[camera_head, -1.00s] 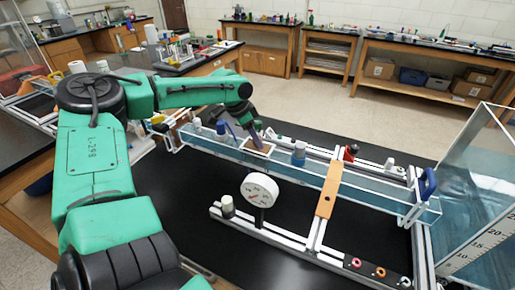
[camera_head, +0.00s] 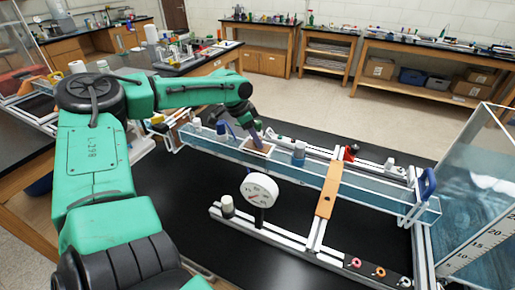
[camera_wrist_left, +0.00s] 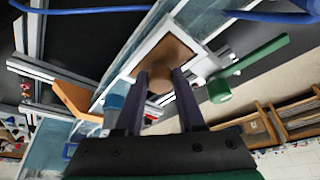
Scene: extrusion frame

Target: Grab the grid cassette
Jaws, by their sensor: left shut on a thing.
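The grid cassette (camera_head: 257,147) is a small white square frame with a brown middle, at the far-left part of a long clear water channel (camera_head: 283,165). In the left wrist view the cassette (camera_wrist_left: 181,43) lies just beyond the fingertips, with a brown knob-like part (camera_wrist_left: 160,84) between them. My left gripper (camera_head: 257,138) comes down onto it from the left, and in the wrist view its two dark fingers (camera_wrist_left: 160,78) are closed on that part. Whether the cassette is clear of the channel cannot be told. My right gripper is not in view.
A white dial gauge (camera_head: 259,188) stands in front of the channel. A wooden bar (camera_head: 328,190) crosses it. The black tabletop front left is free.

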